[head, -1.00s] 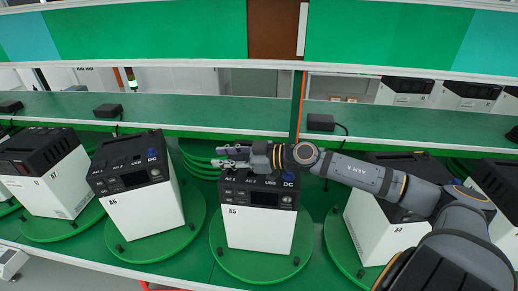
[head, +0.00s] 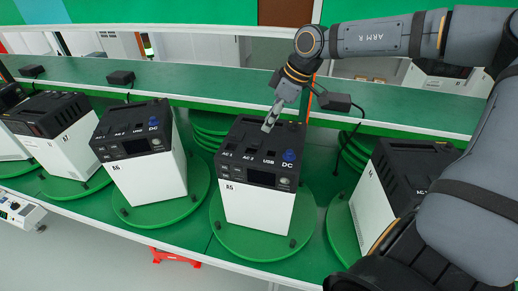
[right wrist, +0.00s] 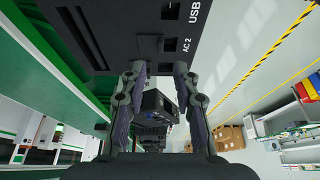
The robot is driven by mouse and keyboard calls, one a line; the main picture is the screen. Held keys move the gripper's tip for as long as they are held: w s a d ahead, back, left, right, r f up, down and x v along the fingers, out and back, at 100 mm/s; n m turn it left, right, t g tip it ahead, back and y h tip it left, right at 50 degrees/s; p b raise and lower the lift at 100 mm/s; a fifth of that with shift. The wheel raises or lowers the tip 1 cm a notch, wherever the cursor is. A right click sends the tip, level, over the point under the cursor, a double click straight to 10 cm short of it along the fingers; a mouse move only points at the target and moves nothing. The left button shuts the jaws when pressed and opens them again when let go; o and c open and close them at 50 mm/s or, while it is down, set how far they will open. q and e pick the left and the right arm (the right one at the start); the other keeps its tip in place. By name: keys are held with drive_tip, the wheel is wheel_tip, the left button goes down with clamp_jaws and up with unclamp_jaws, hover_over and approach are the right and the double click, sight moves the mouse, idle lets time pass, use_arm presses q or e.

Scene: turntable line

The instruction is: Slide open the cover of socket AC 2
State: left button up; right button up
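The unit A5 (head: 255,205) is a white box with a black top, standing on a green round turntable (head: 240,245). The label AC 2 (head: 249,153) is on its top, between AC 1 and USB; the label also shows in the right wrist view (right wrist: 187,46). The AC 2 socket area (right wrist: 150,47) lies just beyond the fingertips there. Whether its cover is open is too dark to tell. My right gripper (head: 267,128) points down at the top behind this label. In the right wrist view its fingers (right wrist: 159,70) are apart with nothing between them. My left gripper is not in view.
Unit A6 (head: 150,180) stands to the left and another unit (head: 375,205) to the right, each on its own turntable. A green shelf (head: 210,88) with small black boxes (head: 335,101) runs behind. A blue knob (head: 289,155) rises by the DC label.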

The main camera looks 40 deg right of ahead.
sight(256, 143)
drive_tip(key=shift+w+f+b, duration=0.15)
drive_tip(key=shift+f+b, duration=0.5)
drive_tip(key=shift+f, duration=0.25)
drive_tip(key=shift+w+a+f+p, duration=0.25)
drive_tip(key=shift+a+f+p, duration=0.05)
drive_tip(key=shift+f+p, duration=0.25)
drive_tip(key=shift+w+a+f+p, duration=0.2)
drive_tip(key=shift+a+f+p, duration=0.1)
drive_tip(key=shift+f+p, duration=0.2)
drive_tip(key=p+x, duration=0.1)
drive_tip(key=x, duration=0.2)
drive_tip(key=shift+w+a+f, duration=0.15)
drive_tip(key=shift+f, duration=0.1)
drive_tip(key=shift+w+f, duration=0.1)
drive_tip(key=shift+f, duration=0.2)
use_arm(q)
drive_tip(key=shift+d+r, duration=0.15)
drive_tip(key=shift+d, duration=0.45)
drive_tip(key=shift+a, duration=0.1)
use_arm(e)
clamp_jaws()
